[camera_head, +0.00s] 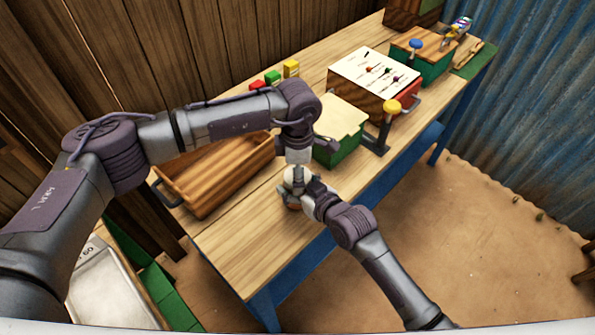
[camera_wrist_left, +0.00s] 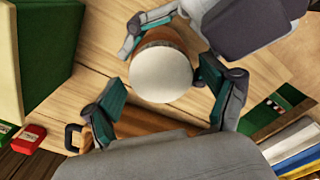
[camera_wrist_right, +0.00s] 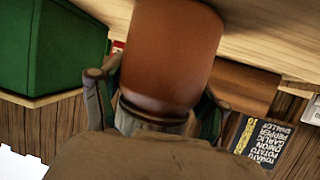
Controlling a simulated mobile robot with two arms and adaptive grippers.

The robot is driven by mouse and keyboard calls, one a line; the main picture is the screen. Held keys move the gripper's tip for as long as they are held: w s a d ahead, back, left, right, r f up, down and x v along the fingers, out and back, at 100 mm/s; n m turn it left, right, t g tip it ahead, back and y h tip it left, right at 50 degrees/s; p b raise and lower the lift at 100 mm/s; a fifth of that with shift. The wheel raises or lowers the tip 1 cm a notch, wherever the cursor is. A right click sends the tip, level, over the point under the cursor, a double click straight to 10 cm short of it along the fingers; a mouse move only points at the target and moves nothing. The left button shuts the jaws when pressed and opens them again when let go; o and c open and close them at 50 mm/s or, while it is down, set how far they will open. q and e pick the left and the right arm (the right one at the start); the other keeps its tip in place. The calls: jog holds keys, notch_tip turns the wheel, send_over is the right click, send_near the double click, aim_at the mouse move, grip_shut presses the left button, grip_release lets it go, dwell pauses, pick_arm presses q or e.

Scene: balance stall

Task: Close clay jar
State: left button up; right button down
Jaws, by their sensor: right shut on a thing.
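The clay jar (camera_head: 292,206) stands near the front edge of the wooden table. Its orange-brown body (camera_wrist_right: 172,48) fills the middle of the right wrist view, and a pale round lid (camera_wrist_left: 160,75) shows over it in the left wrist view. I cannot tell how firmly the lid sits. My right gripper (camera_head: 304,194) is shut on the jar, its fingers (camera_wrist_right: 155,105) on either side of it. My left gripper (camera_wrist_left: 160,95) is directly above, pointing down, its fingers apart on both sides of the lid with gaps. In the head view it is partly hidden by its wrist.
A wooden tray (camera_head: 215,180) lies left of the jar, and a green box (camera_head: 340,145) stands close behind it. A yellow-topped lever (camera_head: 390,115) and a panelled box (camera_head: 370,70) stand farther right. The table's near left corner (camera_head: 245,265) is clear.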

pick_arm(q)
jog(key=shift+r, duration=0.1)
notch_tip(320, 180, up, 12)
jog(key=shift+f, duration=0.1)
dwell(0.5)
pick_arm(e)
grip_release()
jog(key=v, duration=1.2)
jog(key=shift+f, duration=0.15)
dwell(0.4)
